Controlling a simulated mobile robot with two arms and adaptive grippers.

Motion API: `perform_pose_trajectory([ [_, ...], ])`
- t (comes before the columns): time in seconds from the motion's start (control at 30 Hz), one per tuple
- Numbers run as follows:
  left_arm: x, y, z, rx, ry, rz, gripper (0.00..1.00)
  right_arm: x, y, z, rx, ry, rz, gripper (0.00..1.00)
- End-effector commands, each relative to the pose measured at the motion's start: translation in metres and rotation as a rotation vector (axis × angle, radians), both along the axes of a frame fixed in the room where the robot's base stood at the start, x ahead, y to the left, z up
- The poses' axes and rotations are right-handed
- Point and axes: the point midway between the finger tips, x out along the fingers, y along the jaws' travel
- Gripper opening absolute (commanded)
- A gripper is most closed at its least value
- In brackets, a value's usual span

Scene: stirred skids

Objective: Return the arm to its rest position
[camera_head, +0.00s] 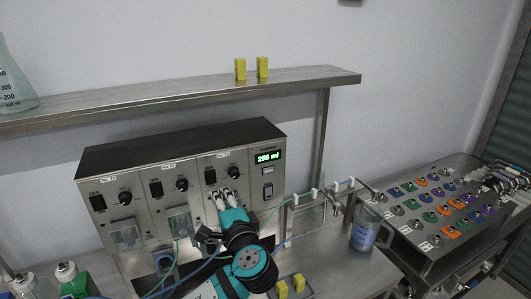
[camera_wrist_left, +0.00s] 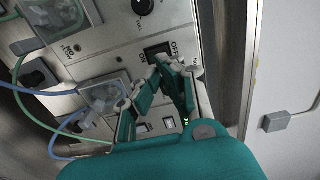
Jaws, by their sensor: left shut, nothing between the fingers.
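My left gripper (camera_head: 223,197) is teal and grey and is shut and empty. In the head view its fingers are in front of the third panel of the steel pump unit (camera_head: 190,135), below that panel's black switch (camera_head: 210,176). In the left wrist view the fingertips (camera_wrist_left: 163,66) come together close to a black switch (camera_wrist_left: 157,52) marked OFF. I cannot tell whether they touch it. The gripper and wrist hide the lower part of that panel. My right gripper is not in view.
A steel shelf (camera_head: 150,97) with two yellow blocks (camera_head: 240,69) runs above the unit. A clear jug (camera_head: 365,232) stands to the right, beside a rack of coloured knobs (camera_head: 440,205). Blue and green tubes (camera_head: 185,268) run close to my arm.

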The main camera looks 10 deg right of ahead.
Motion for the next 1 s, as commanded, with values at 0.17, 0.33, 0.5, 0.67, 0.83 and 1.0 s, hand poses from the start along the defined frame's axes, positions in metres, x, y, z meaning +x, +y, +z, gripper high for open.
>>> perform_pose_trajectory([
  [0.17,-0.025,0.015,-0.056,-0.179,0.153,0.011,0.0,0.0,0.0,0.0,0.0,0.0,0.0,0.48],
  [0.33,-0.091,0.049,-0.149,-0.54,0.42,0.092,0.0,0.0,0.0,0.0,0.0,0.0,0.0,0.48],
  [0.5,-0.178,0.088,-0.217,-0.874,0.627,0.239,0.0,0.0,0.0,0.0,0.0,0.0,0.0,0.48],
  [0.67,-0.243,0.116,-0.245,-1.066,0.723,0.365,0.0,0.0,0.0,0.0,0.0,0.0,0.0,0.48],
  [0.83,-0.291,0.137,-0.256,-1.182,0.774,0.463,0.0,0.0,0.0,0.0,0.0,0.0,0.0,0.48],
  [1.0,-0.33,0.152,-0.259,-1.26,0.805,0.543,0.0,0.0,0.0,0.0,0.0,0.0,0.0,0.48],
])
